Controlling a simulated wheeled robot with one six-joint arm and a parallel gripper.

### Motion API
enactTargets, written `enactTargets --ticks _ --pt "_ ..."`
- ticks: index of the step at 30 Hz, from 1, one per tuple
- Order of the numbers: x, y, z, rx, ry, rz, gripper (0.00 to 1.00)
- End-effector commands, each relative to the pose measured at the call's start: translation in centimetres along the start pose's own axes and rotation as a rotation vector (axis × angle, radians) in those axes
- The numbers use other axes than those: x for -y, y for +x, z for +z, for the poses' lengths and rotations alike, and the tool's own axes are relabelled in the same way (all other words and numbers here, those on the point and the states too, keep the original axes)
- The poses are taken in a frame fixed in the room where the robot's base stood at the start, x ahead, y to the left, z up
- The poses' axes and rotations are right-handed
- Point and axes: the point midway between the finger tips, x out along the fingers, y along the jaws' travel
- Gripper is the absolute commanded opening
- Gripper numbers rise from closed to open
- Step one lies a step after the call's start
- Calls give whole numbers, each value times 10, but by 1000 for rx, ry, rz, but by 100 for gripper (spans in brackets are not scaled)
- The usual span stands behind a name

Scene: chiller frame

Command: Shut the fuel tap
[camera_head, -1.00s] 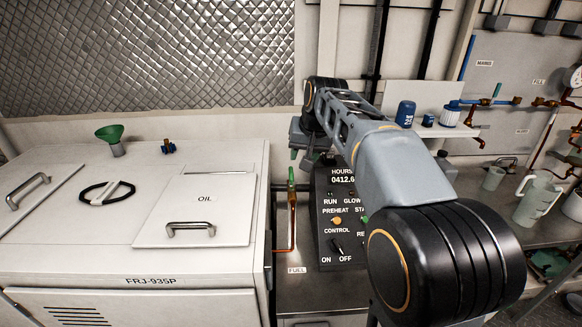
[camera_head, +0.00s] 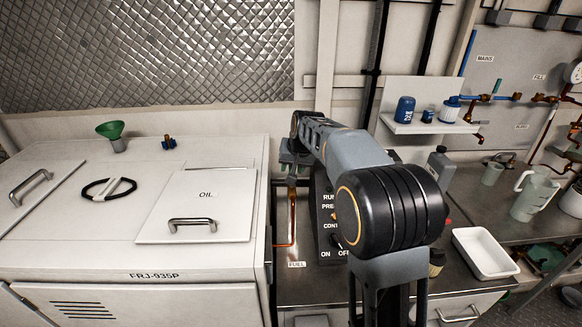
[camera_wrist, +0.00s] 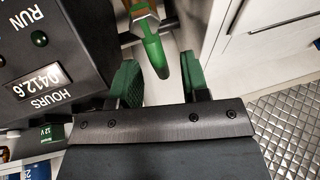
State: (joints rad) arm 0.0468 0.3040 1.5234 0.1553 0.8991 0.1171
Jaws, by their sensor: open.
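The fuel tap has a green lever (camera_wrist: 154,50) on a brass-coloured body, seen at the top of the wrist view. Its copper pipe (camera_head: 292,222) rises beside the generator housing above the FUEL label (camera_head: 297,265). My gripper (camera_wrist: 159,76) is open, with a green-padded finger on each side of the lever's free end. The lever lies in the gap, and I see no clear contact with either pad. In the head view my gripper (camera_head: 293,160) is over the top of the pipe and hides most of the lever.
The control panel (camera_wrist: 45,60) with the hours display stands close beside one finger. The generator housing (camera_head: 100,245), with an OIL lid (camera_head: 200,205), is left of the pipe. A white tray (camera_head: 485,253) sits on the bench at right.

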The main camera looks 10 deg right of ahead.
Motion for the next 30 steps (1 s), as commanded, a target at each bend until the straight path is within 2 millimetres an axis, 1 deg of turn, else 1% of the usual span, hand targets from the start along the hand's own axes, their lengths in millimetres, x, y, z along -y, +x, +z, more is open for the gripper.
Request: enactTargets --ticks 3,6,14,17,27,28,30 --pt "0 8 0 2 0 0 42" --pt "0 10 0 0 0 0 42" --pt "0 11 0 0 0 0 42" --pt "0 11 0 0 1 0 34" --pt "0 11 0 0 1 0 2" --pt "0 11 0 0 1 0 0" --pt "0 11 0 0 1 0 0"
